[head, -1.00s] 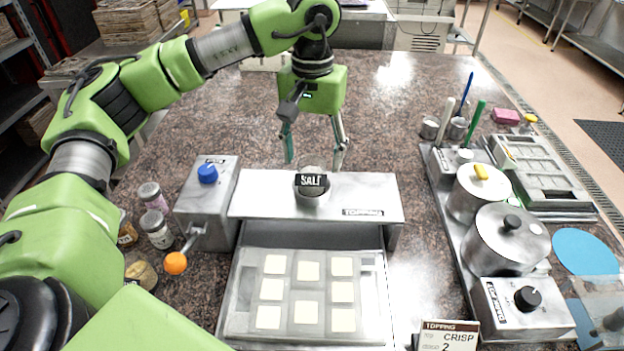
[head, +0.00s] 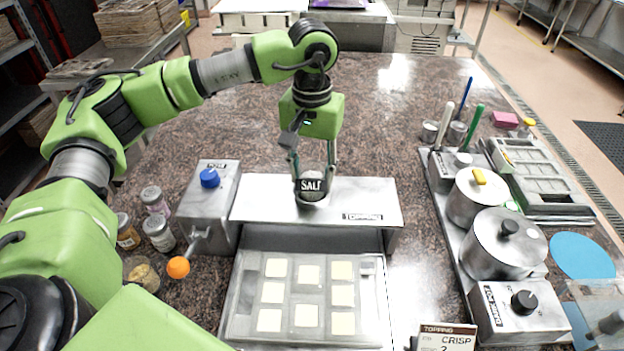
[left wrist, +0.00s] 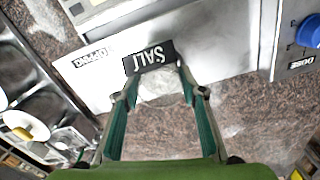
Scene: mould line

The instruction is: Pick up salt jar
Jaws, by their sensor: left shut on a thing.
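The salt jar (head: 312,188) stands on the metal topping shelf (head: 260,198) and bears a black SALT label. In the left wrist view the jar (left wrist: 160,90) sits between the green-lined fingers, its label toward the shelf. My left gripper (head: 313,172) is shut on the jar, one finger on each side, coming down from above and behind. In the left wrist view my left gripper (left wrist: 158,88) hides part of the jar's sides. Whether the jar is lifted off the shelf I cannot tell. My right gripper is not in view.
A tray (head: 232,300) with several pale squares lies in front of the shelf. A metal box (head: 205,205) with a blue knob stands to the left, beside several small jars (head: 158,232). Pots (head: 505,242) stand to the right. The counter behind is clear.

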